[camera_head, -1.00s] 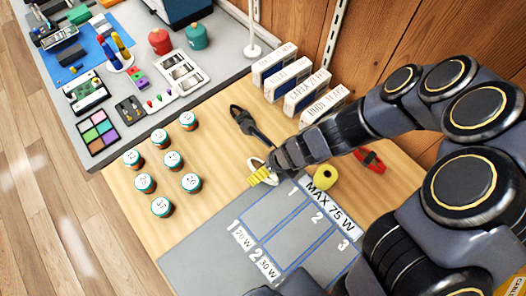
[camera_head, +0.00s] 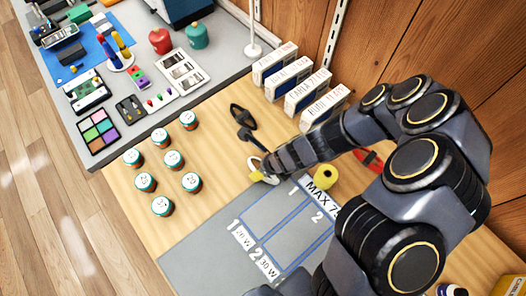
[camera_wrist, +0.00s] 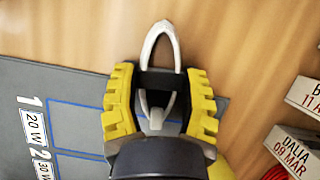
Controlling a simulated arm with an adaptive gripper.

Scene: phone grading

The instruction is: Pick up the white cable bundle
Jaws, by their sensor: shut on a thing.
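The white cable bundle is a narrow white loop (camera_wrist: 160,40) with a dark band across its middle; it also shows at my fingertips in the head view (camera_head: 254,162). My gripper (camera_wrist: 160,97), with yellow ridged fingers, is shut on the bundle around its middle. The loop's far end sticks out beyond the fingers and its near end shows between them. In the head view my gripper (camera_head: 262,175) is at the back left corner of the grey mat (camera_head: 205,245). I cannot tell whether the bundle is clear of the table.
A yellow roll (camera_head: 325,177) stands close to the right of my gripper. Several white boxes (camera_head: 322,98) stand along the wall. Several teal-topped jars (camera_head: 173,160) stand to the left. A red item (camera_head: 370,162) lies to the right.

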